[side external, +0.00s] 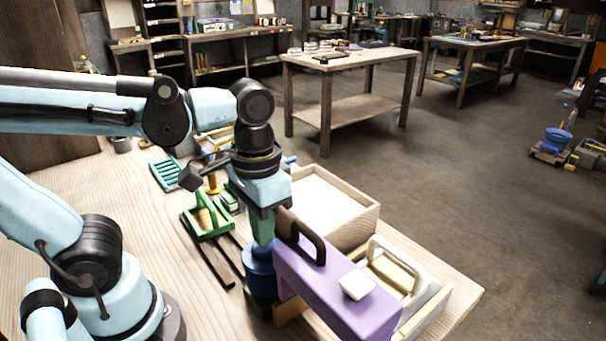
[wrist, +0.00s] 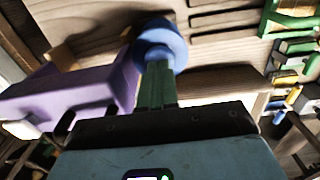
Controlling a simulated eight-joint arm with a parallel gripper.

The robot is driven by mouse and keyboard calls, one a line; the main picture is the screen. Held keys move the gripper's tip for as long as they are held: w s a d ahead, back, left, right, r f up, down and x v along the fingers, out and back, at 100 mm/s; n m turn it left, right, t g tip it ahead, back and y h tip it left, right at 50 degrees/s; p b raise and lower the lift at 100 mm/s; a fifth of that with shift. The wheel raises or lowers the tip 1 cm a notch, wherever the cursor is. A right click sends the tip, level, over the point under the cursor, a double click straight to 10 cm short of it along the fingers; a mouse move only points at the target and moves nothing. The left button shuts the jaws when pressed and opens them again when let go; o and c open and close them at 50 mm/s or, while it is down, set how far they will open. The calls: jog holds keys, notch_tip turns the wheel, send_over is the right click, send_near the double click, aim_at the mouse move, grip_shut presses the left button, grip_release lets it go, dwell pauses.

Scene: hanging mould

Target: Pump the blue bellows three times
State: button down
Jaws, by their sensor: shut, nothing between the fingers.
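The blue bellows (side external: 260,274) stands upright on the wooden workbench, close against the left end of a purple block. It also shows in the wrist view (wrist: 163,40) as a round blue top just beyond my fingertips. My gripper (side external: 263,243) points down with its green fingers shut and empty, directly over the bellows. The tips appear to meet the bellows' top, though I cannot tell how hard they press. In the wrist view the fingers (wrist: 155,70) cover part of the bellows' near edge.
The purple block (side external: 325,290) with a dark handle and a white pad stands right beside the bellows. A wooden tray (side external: 365,232) lies behind it. A green caddy (side external: 207,222) and dark rails (side external: 208,254) lie to the left. The front left bench top is partly clear.

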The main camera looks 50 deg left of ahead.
jog(key=shift+f, duration=1.15)
jog(key=shift+r, duration=0.9)
jog(key=shift+f, duration=0.1)
jog(key=shift+f, duration=0.8)
jog(key=shift+r, duration=0.9)
jog(key=shift+f, duration=0.1)
